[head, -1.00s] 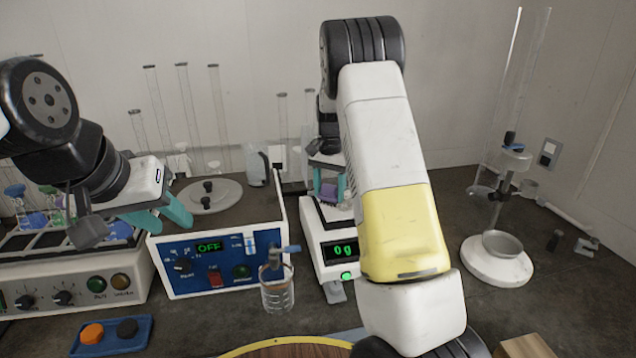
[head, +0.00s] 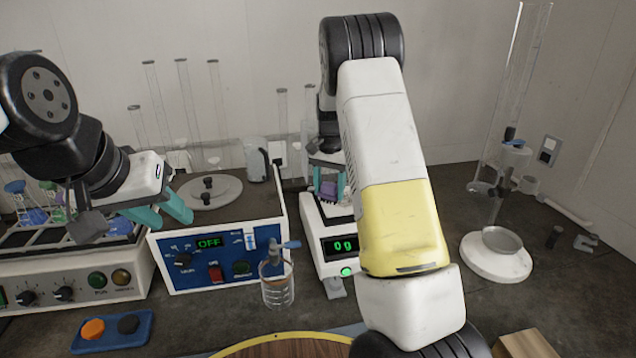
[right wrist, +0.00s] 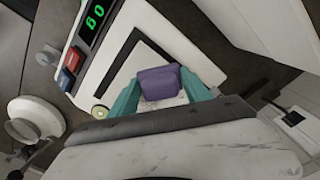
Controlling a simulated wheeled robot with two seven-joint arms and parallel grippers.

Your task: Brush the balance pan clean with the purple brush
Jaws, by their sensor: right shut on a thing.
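The balance (head: 343,246) stands at the centre of the head view, its green display reading 0 g. Its white body also shows in the right wrist view (right wrist: 93,68). My right gripper (right wrist: 160,93) is shut on the purple brush (right wrist: 158,83), with one teal finger on each side. In the head view the purple brush (head: 328,188) is low over the rear of the balance. The pan is mostly hidden by my right arm and the brush, and I cannot tell whether the bristles touch it. My left gripper (head: 160,212) is open and empty above the blue control box.
The blue control box (head: 215,258) reading OFF and a glass beaker (head: 277,287) stand left of the balance. A white-based stand (head: 497,262) is at the right. A blue tray (head: 112,332) lies at the front left. Glass tubes line the back wall.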

